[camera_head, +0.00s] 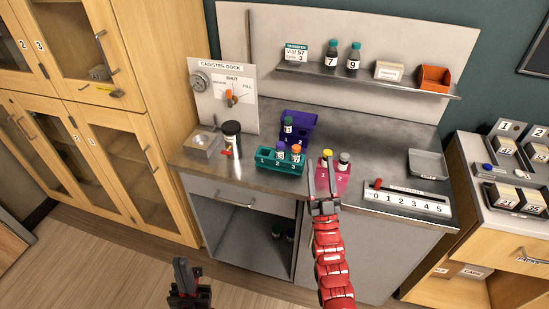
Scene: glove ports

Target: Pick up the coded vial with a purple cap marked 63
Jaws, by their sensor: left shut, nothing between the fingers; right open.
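A vial with a purple cap (280,146) stands in the teal rack (268,165) on the steel counter. Its number is too small to read. An orange-capped vial (296,150) stands to its right in the same rack. My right gripper (322,163) is open and appears empty. Its fingers point up the picture in front of the pink rack (335,187), overlapping its left side, right of the teal rack. The pink rack holds a yellow-capped vial (327,156) and a grey-capped vial (343,159). My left gripper (182,263) is shut and empty, low in front of the cabinet.
A purple rack (306,120) with a green-capped vial (287,123) stands behind the teal rack. A black-lidded canister (231,138) stands left. A numbered slider panel (405,199) and grey tray (427,164) lie right. Dark vials (277,230) show in the open cabinet below.

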